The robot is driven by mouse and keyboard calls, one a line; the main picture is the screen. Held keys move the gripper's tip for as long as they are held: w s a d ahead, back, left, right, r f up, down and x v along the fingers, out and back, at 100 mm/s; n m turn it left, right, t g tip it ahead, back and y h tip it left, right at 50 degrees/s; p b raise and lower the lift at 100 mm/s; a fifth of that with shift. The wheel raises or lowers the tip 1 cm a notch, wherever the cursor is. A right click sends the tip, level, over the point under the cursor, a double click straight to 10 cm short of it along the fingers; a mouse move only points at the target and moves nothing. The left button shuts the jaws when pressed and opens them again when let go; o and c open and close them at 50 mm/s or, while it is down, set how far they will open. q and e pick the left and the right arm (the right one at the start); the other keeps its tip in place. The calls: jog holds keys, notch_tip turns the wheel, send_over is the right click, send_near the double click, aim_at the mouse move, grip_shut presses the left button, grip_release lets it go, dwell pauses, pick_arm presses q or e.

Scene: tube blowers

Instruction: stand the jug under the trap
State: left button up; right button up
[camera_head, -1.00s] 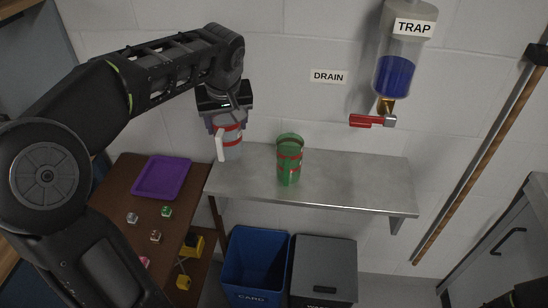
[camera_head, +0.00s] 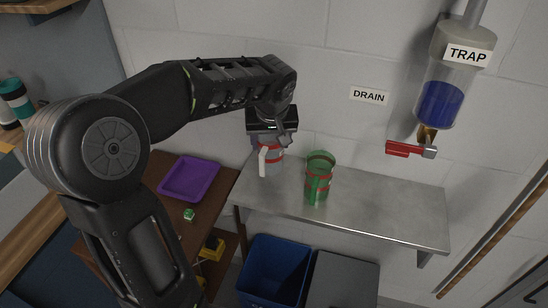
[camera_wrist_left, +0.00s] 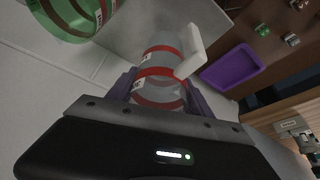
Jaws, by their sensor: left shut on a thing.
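A clear jug with red bands and a white handle (camera_head: 271,158) is in my left gripper (camera_head: 269,142), at the left end of the steel shelf. In the left wrist view the jug (camera_wrist_left: 160,73) sits between the gripper's two fingers (camera_wrist_left: 160,94), handle to the right. I cannot tell whether its base touches the shelf. The trap (camera_head: 441,98), a clear cylinder of blue liquid, hangs on the wall at upper right, with a brass outlet and red-handled valve (camera_head: 404,149) below. The right gripper is out of view.
A green banded vessel (camera_head: 318,180) stands on the shelf (camera_head: 390,211), right of the held jug. The shelf right of it is clear. A purple tray (camera_head: 190,178) lies on the brown table. Blue (camera_head: 273,272) and grey (camera_head: 342,281) bins stand below. A DRAIN label (camera_head: 369,96) is on the wall.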

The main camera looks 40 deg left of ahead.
aim_at(271, 155)
pick_arm(q)
jog(key=shift+f, duration=0.55)
jog(key=shift+f, duration=0.1)
jog(key=shift+f, duration=1.75)
jog(key=shift+f, duration=0.2)
jog(key=o, duration=1.4)
jog(key=shift+r, duration=0.1)
